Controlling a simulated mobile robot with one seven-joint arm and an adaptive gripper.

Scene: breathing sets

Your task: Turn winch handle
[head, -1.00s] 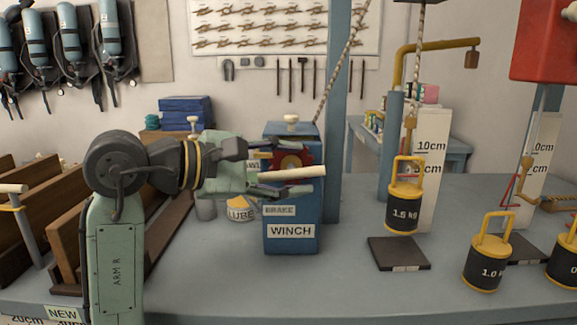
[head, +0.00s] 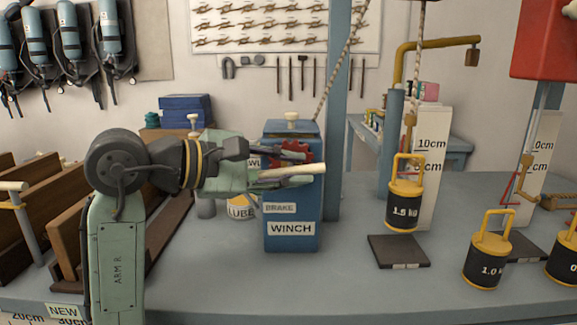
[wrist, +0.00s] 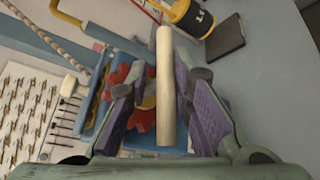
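The blue winch box (head: 292,215) stands on the bench, labelled WINCH and BRAKE, with a red toothed wheel (head: 294,152) near its top. The cream winch handle (head: 295,171) sticks out in front of the wheel. My gripper (head: 300,167) reaches in from the left at the handle. In the wrist view the handle (wrist: 165,90) lies lengthwise between my two fingers (wrist: 160,110). The fingers are apart, with a gap clearly visible on the left of the handle and a narrow one on the right. A rope rises behind the winch. A black 1.5 kg weight (head: 404,205) hangs on a rope.
A dark plate (head: 399,251) lies under the hanging weight. A 1.0 kg weight (head: 487,262) stands on the bench to the right. A LUBE tin (head: 241,207) stands left of the winch, and a wooden rack (head: 45,225) stands farther left. The bench front is clear.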

